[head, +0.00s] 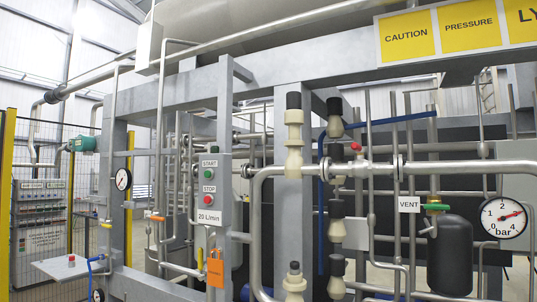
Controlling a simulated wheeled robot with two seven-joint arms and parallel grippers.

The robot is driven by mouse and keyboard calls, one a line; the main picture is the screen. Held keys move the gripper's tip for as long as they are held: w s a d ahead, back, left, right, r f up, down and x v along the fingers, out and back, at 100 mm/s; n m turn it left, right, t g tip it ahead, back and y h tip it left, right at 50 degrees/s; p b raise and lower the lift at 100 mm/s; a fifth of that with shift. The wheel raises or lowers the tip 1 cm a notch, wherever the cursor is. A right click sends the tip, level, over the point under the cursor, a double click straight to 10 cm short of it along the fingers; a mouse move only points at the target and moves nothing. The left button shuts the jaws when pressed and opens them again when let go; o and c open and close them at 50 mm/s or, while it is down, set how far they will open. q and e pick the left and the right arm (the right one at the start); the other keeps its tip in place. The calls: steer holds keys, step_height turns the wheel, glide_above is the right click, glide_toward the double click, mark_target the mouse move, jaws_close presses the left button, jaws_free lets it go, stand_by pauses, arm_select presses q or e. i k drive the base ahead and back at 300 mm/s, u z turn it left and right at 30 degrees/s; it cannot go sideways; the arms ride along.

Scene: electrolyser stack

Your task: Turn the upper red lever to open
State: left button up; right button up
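A small red handle (355,147) sits on top of the thick horizontal steel pipe (335,169), right of centre. It is too small to tell whether it is the upper red lever or how it is turned. Small orange handles (157,218) show on thinner pipes at the left. A small red knob (71,259) stands on a grey shelf at the lower left. Neither of my grippers is in view.
A control box with green START and red STOP buttons (209,200) stands left of centre, with an orange padlock (215,268) below. A gauge (503,218), a black cylinder (450,255) and a VENT sign (409,204) are at right. Dense pipes leave little room.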

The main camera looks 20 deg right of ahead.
mark_target(355, 147)
steer(key=u, duration=0.3)
steer(key=i, duration=0.85)
steer(key=z, duration=0.75)
steer(key=i, duration=0.65)
steer(key=z, duration=0.8)
